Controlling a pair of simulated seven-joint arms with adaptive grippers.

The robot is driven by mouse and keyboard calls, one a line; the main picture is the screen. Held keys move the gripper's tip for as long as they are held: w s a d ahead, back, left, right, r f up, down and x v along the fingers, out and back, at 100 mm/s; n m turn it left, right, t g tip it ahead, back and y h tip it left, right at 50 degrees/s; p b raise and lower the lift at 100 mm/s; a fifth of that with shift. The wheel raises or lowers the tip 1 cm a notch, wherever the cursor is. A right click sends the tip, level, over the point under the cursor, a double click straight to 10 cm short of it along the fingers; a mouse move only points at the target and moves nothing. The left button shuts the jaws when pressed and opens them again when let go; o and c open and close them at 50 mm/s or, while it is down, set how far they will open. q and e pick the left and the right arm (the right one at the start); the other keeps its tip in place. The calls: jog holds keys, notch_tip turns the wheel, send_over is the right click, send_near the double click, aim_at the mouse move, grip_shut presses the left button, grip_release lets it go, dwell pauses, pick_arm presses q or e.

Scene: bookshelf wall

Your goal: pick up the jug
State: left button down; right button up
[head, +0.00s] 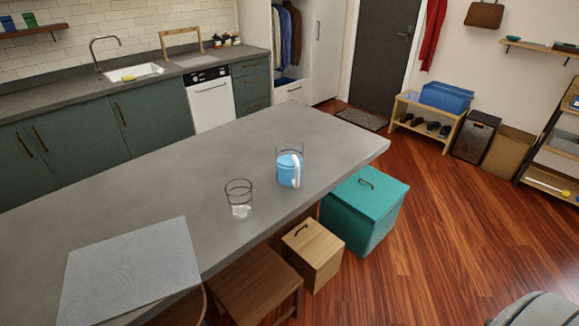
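The jug (287,170) stands upright on the grey counter (160,200), near its right end and front edge. It is clear, with light blue contents and a white handle on its right side. A clear glass (239,199) with a little whitish content at its bottom stands to the left of the jug and nearer to me, apart from it. Neither of my grippers shows in the head view.
A grey placemat (130,270) lies at the counter's near left. Below the front edge are a wooden stool (255,285), a wooden box (313,252) and a teal box (365,205). The counter around the jug is otherwise clear.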

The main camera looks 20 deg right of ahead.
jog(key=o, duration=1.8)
